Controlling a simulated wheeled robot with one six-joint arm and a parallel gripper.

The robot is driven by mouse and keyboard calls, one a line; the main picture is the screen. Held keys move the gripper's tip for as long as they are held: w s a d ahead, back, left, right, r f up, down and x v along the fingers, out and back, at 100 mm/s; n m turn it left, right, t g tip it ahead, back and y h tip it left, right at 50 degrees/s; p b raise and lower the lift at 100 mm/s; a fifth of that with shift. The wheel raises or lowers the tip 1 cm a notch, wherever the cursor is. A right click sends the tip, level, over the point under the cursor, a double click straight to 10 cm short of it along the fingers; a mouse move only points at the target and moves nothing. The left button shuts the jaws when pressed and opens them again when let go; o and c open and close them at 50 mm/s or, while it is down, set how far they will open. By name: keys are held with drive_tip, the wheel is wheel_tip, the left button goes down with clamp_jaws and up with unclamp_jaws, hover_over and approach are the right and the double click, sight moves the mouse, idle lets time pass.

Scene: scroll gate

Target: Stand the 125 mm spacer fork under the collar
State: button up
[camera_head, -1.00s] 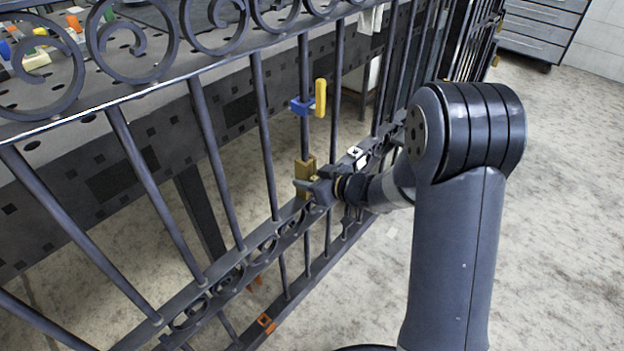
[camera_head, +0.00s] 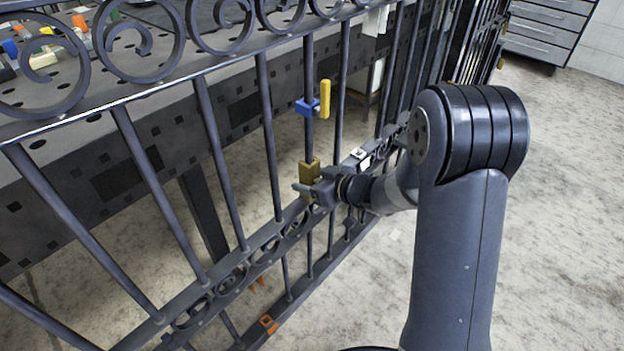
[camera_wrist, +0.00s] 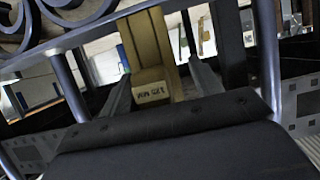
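The brass-coloured spacer fork (camera_head: 309,175) is upright at the vertical rod of the gate, just above the middle rail. In the wrist view, the fork (camera_wrist: 152,58) carries an upside-down label that appears to read 125 MM. The blue collar (camera_head: 305,106) with a yellow handle (camera_head: 324,98) is on the same rod, with a clear gap above the fork's top. My gripper (camera_head: 311,193) is at the fork's lower part. In the wrist view, my gripper's fingers (camera_wrist: 160,76) flank the fork, with a visible gap on the right, so it looks open. The fork's base contact is partly hidden.
The dark gate bars and scrolled middle rail (camera_head: 262,240) surround the work spot. A small white block (camera_head: 358,154) sits on the rail to the right. A perforated workbench (camera_head: 150,125) stands behind the gate. Open floor (camera_head: 560,220) lies to the right.

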drive_tip(key=p+v, duration=0.3)
drive_tip(key=v, duration=0.7)
drive_tip(key=shift+s+d+r+p, duration=0.2)
drive_tip(key=shift+s+d+p, duration=0.05)
drive_tip(key=shift+d+p, duration=0.05)
drive_tip(key=b+x, duration=0.3)
drive_tip(key=x, duration=0.7)
drive_tip(key=shift+f, duration=0.2)
drive_tip(key=shift+w+a+b, duration=0.25)
drive_tip(key=shift+a+b, duration=0.05)
drive_tip(key=shift+b, duration=0.05)
drive_tip(key=shift+r, duration=0.1)
drive_tip(key=shift+s+d, duration=0.1)
